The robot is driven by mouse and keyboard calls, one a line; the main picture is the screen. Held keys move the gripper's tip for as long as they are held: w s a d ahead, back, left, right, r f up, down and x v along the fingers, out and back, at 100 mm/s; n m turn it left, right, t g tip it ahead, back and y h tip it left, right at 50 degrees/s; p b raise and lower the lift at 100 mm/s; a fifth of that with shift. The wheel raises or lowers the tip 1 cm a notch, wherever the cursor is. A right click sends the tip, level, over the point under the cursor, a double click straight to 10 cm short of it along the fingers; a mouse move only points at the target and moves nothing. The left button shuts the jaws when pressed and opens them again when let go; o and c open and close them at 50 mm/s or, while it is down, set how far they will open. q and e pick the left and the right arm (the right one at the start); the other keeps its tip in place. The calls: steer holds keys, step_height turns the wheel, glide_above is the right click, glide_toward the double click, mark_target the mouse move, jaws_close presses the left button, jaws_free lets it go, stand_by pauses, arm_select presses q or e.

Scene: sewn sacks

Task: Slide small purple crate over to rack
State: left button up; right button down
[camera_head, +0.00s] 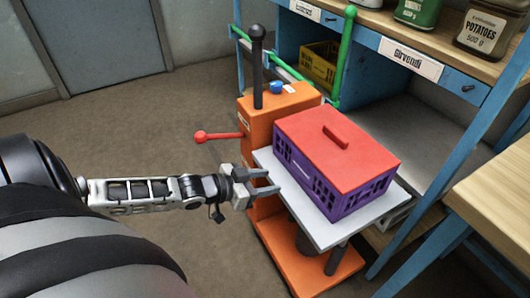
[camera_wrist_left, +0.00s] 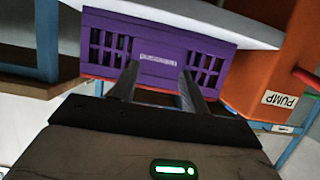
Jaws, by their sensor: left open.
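The small purple crate (camera_head: 322,187) with a red lid (camera_head: 345,152) and a red handle sits on the light grey platform (camera_head: 350,236) of an orange lift cart (camera_head: 268,122). My left gripper (camera_head: 270,184) is open at the platform's left edge, its fingers pointing at the crate's near side. In the left wrist view, the purple crate (camera_wrist_left: 150,47) with a small label shows ahead of the open fingers (camera_wrist_left: 160,85). Whether the fingertips touch the crate I cannot tell. The rack (camera_head: 420,140) with blue posts stands right behind the cart. My right gripper is not in view.
A green rail (camera_head: 346,60) and a yellow crate (camera_head: 319,64) are at the rack. A wooden table (camera_head: 495,190) stands at right. The grey rack shelf has bare room.

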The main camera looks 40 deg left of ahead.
arm_select(q)
steer(key=b+x, duration=0.6)
steer(key=shift+w+a+r, duration=0.15)
steer(key=shift+w+r, duration=0.05)
steer(key=shift+w, duration=0.15)
steer(key=shift+w+b, duration=0.15)
steer(key=shift+b, duration=0.25)
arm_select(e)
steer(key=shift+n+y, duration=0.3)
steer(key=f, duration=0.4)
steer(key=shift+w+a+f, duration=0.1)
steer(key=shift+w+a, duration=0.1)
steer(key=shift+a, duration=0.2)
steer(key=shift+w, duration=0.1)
arm_select(q)
steer(key=shift+w+r, duration=0.1)
